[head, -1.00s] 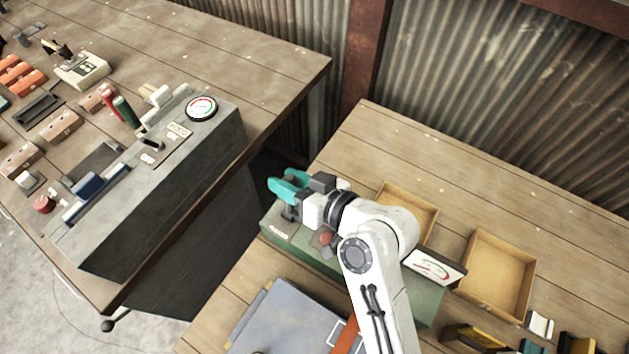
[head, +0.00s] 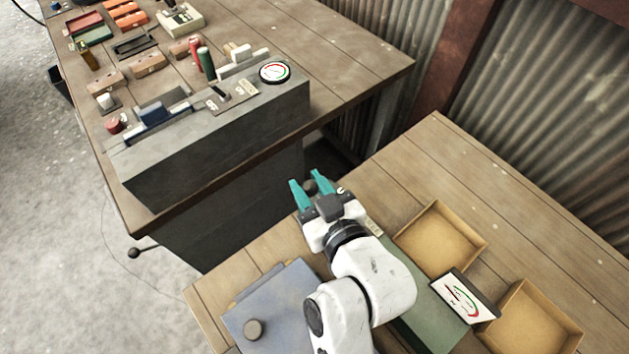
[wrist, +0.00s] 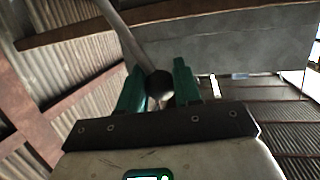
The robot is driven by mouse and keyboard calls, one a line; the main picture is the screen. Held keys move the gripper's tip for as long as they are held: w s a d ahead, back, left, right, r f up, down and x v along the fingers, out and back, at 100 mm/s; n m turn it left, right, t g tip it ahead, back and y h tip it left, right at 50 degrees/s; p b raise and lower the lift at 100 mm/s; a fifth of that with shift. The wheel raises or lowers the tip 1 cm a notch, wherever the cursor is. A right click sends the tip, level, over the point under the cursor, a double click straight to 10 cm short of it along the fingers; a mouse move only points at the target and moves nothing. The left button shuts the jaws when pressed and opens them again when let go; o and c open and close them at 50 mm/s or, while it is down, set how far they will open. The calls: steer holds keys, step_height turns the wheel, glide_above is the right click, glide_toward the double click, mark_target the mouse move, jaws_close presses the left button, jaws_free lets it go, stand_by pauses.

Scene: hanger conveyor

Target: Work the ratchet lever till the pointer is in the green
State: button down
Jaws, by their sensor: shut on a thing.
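The green box (head: 408,292) on the near bench carries a tilted gauge (head: 467,297) with a red and green arc on a white face; its pointer is too small to read. My gripper (head: 312,187) is over the far left end of this box, its teal fingers either side of a dark round knob (head: 309,188). In the wrist view, my gripper (wrist: 160,88) is shut on the knob (wrist: 160,84) of the ratchet lever, whose grey shaft (wrist: 122,32) runs up and left. The lever's base is hidden behind my arm in the head view.
Two empty tan trays (head: 440,237) (head: 530,320) stand right of the green box. A blue-grey case (head: 285,320) lies to its left. Across a gap, another bench bears a grey console (head: 215,130) with a round gauge (head: 275,72) and several small parts.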

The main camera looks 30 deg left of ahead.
steer(key=shift+s+f, duration=0.15)
steer(key=shift+f, duration=0.25)
steer(key=c, duration=1.1)
jaws_free()
steer(key=shift+c, duration=0.2)
steer(key=o, duration=0.3)
steer(key=shift+r, duration=0.15)
steer(key=shift+o, duration=0.2)
steer(key=b+v, duration=0.1)
steer(key=v, duration=0.9)
steer(key=shift+d+r+b, duration=0.15)
steer(key=shift+d+b, duration=0.15)
steer(key=shift+b, duration=0.05)
steer(key=shift+s, duration=0.15)
